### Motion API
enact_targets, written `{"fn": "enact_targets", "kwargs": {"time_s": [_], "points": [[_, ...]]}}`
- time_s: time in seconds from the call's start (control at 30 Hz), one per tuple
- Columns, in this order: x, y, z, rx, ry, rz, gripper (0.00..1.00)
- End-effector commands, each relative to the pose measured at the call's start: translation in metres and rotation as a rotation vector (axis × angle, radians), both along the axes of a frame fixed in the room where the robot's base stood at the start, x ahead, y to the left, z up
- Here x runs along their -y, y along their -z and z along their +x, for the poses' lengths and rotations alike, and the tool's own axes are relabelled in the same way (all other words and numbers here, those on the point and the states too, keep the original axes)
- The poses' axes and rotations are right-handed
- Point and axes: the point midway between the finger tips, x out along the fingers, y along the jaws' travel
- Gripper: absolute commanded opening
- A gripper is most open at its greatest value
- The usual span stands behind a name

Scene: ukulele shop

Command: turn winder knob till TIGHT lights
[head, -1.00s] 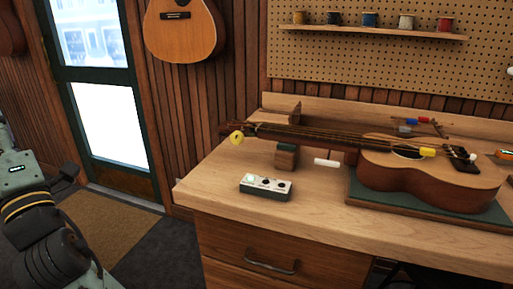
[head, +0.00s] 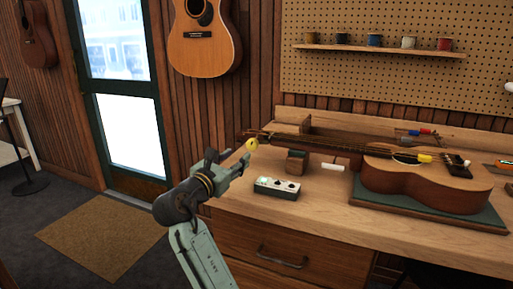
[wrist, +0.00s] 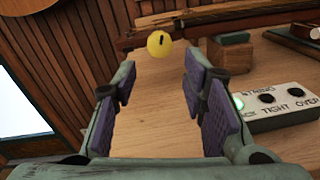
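The yellow winder knob (head: 251,145) sits at the headstock end of the ukulele (head: 420,184), which lies on its side of the bench with its neck pointing left. In the wrist view the round knob (wrist: 159,44) shows beyond and between my fingers. My gripper (wrist: 160,88) is open and empty, its purple pads apart, short of the knob; it also shows in the head view (head: 236,166). The indicator box (head: 277,188) stands on the bench, right of my gripper.
A wooden neck support block (head: 297,162) stands under the neck. A white cylinder (head: 332,167) lies beside it. The ukulele body rests on a green mat (head: 400,208). A pegboard (head: 400,80) and spool shelf (head: 380,50) are behind. Bench front is clear.

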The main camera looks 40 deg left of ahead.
Motion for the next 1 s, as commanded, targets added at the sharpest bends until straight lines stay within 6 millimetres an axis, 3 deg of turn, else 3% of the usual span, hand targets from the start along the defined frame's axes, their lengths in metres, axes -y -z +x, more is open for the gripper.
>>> {"fn": "enact_targets", "kwargs": {"time_s": [0.2, 0.43, 0.87, 1.0], "points": [[-0.008, -0.003, 0.043, -0.002, 0.002, 0.001, 0.39], [-0.014, -0.002, 0.077, -0.001, 0.0, 0.002, 0.39], [-0.016, 0.0, 0.088, -0.001, -0.002, 0.005, 0.39], [-0.017, 0.0, 0.087, -0.001, -0.002, 0.005, 0.3]]}}
